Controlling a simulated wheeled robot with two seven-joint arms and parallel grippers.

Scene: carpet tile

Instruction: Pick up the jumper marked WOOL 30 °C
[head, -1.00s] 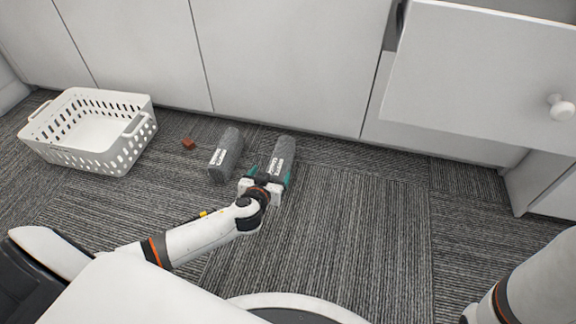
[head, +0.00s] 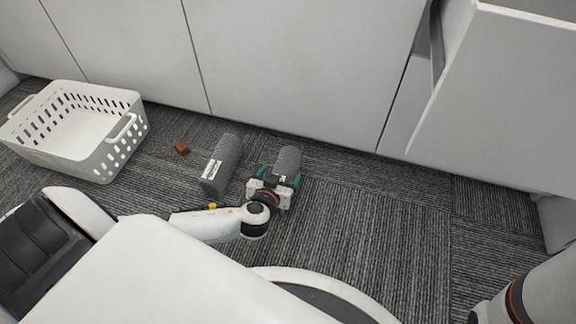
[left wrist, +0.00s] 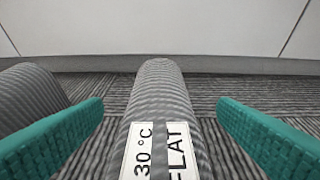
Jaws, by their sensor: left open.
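Two grey ribbed rolled jumpers lie on the carpet. My left gripper (head: 276,178) is open, its teal fingers on either side of the near part of the right jumper (head: 289,158), mostly hiding its label in the head view. In the left wrist view this jumper (left wrist: 158,85) runs between the two fingers, with a gap to each. Its white label (left wrist: 145,152) reads "30 °C" and "FLAT"; any other words are out of frame. The left jumper (head: 228,153) has a white label too small to read. My right gripper is out of view.
A white slotted basket (head: 112,153) stands at the left, with a small red-brown block (head: 182,148) beside it. White cabinet fronts (head: 290,65) close off the back, and an open drawer (head: 510,100) juts out at upper right. Carpet right of the gripper is clear.

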